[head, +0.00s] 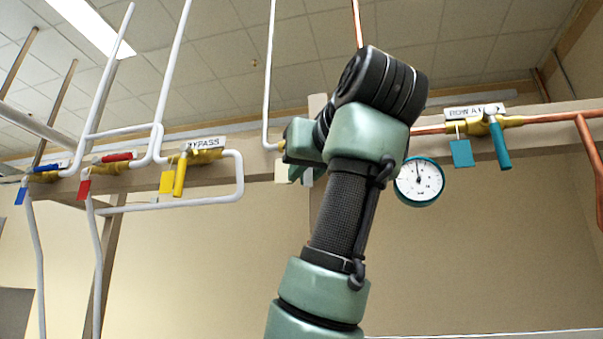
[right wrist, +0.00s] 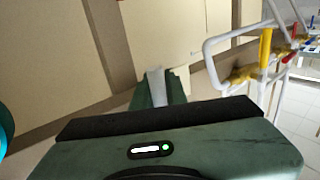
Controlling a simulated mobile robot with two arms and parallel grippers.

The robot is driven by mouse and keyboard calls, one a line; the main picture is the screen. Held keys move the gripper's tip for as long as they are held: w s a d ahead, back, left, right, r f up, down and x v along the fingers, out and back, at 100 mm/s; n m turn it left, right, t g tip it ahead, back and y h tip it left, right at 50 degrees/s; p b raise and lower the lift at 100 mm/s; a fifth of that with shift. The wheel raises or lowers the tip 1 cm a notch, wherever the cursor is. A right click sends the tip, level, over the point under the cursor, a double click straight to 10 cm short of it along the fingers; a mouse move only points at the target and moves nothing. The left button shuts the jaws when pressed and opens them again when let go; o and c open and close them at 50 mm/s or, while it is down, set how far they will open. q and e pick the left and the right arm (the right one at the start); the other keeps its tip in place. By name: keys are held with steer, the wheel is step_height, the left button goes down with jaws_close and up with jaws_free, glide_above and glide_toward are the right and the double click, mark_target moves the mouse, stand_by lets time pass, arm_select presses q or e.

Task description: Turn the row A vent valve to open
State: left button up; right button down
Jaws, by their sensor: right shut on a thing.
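My right arm rises through the middle of the head view and bends left at the top. Its gripper (head: 297,148) is at the beam, at the foot of a thin white pipe (head: 268,75). The gripper is shut on a pale grey valve handle (head: 308,177), whose lower end shows below the fingers. In the right wrist view the handle (right wrist: 155,82) shows by the green fingers (right wrist: 160,95). The arm and gripper hide most of this valve, so its label cannot be read. A cream tag (head: 283,171) hangs beside it.
Left along the beam are a yellow-handled bypass valve (head: 180,174), a red-handled valve (head: 117,157) and a blue-handled valve (head: 48,168). On the right are a gauge (head: 419,182) and a teal-handled valve (head: 500,145) on copper pipe. The space below the beam is mostly clear.

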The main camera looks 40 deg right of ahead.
stand_by(0.4)
steer(key=shift+s+d+n+g, duration=0.4)
steer(key=shift+s+n+g, duration=0.1)
steer(key=shift+n+g, duration=0.3)
steer(key=shift+s+d+n+g, duration=0.45)
steer(key=shift+n+g, duration=0.15)
steer(key=shift+n, duration=0.25)
steer(key=shift+s+d+n+g, duration=0.4)
steer(key=shift+s+n+g, duration=0.1)
steer(key=shift+n+g, duration=0.3)
steer(key=c, duration=1.4)
jaws_free()
steer(key=shift+c, duration=0.2)
steer(key=shift+s+r, duration=0.1)
